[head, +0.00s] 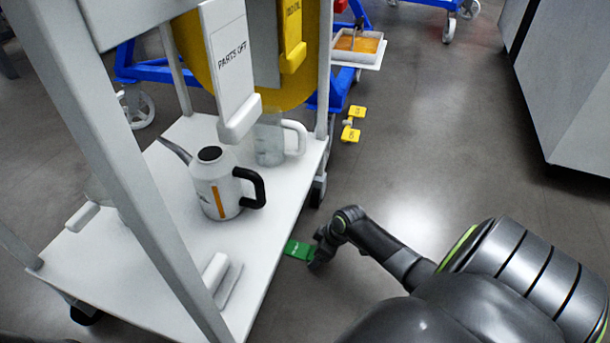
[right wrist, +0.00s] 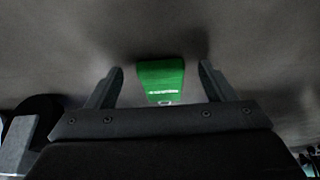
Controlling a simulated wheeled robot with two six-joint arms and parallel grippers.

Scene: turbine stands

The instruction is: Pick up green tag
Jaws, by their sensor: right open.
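The green tag (head: 298,250) is by the right edge of the white cart's lower shelf in the head view. It also shows in the right wrist view (right wrist: 161,80), with small pale lettering and a ring at its near end. My right gripper (head: 314,257) is right beside the tag, reaching in from the right. In the right wrist view the two fingers (right wrist: 160,84) are apart, one on each side of the tag, with a gap on both sides. My left gripper is in neither view.
The white cart shelf (head: 150,262) holds a white can with black handle (head: 217,184) and a clear jug (head: 270,140). Yellow tags (head: 352,124) lie on the grey floor beyond. A grey cabinet (head: 570,90) stands at right. Open floor (head: 420,150) lies between.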

